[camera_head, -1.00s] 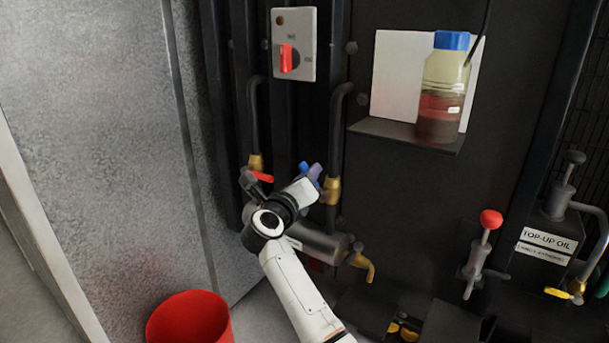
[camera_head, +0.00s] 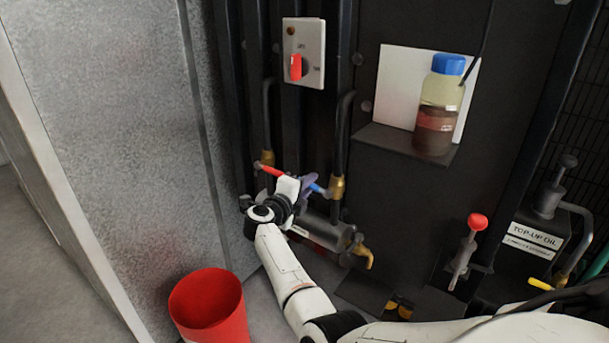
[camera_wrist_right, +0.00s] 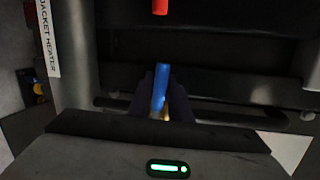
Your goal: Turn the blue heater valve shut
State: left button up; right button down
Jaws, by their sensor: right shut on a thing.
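The blue heater valve handle (camera_head: 320,190) is at the brass fitting (camera_head: 337,187) on the right-hand heater pipe. It points left from the fitting, close to level, in the head view. My right gripper (camera_head: 311,186) is shut on this handle. In the right wrist view the blue handle (camera_wrist_right: 161,82) stands between the two dark fingers (camera_wrist_right: 160,100), with a bit of brass below it. The fingers hide part of the handle in the head view. My left gripper is not in view.
A red valve handle (camera_head: 272,171) is close to the upper left of my right gripper. The cylindrical heater (camera_head: 332,232) lies just below. A red bucket (camera_head: 210,305) stands on the floor at the lower left. A bottle (camera_head: 437,110) sits on a shelf at the upper right.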

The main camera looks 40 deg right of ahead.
jog(key=shift+f+n, duration=0.3)
jog(key=shift+n, duration=0.2)
jog(key=shift+f, duration=0.1)
jog(key=c, duration=1.9)
grip_release()
jog(key=shift+a, duration=0.1)
jog(key=v, duration=1)
jog(key=shift+p, duration=0.3)
